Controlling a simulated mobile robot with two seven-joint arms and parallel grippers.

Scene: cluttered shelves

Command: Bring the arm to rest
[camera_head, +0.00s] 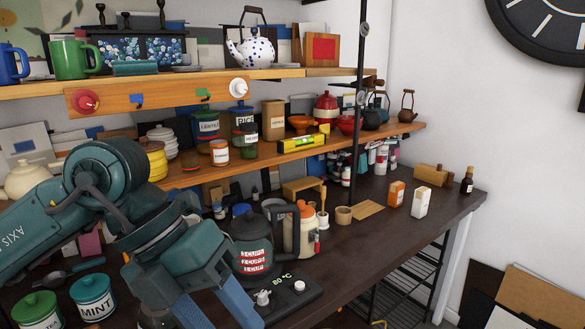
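My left arm comes in from the left, large and teal, in front of the shelves. Its gripper (222,312) points down toward the bottom edge over the dark worktop (385,235). Its two blue fingers stand apart, with no object seen between them; their ends are at or past the frame's bottom edge. The dark kettle (250,238) with measuring labels stands just right of the gripper, partly hidden by it. My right gripper is not in view.
A scale-like base reading 80 °C (292,295) lies right of the fingers. A MINT jar (93,298) and a green-lidded jar (38,310) stand at lower left. Shelves (270,152) hold crowded jars and teapots. The worktop's right part is mostly clear.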

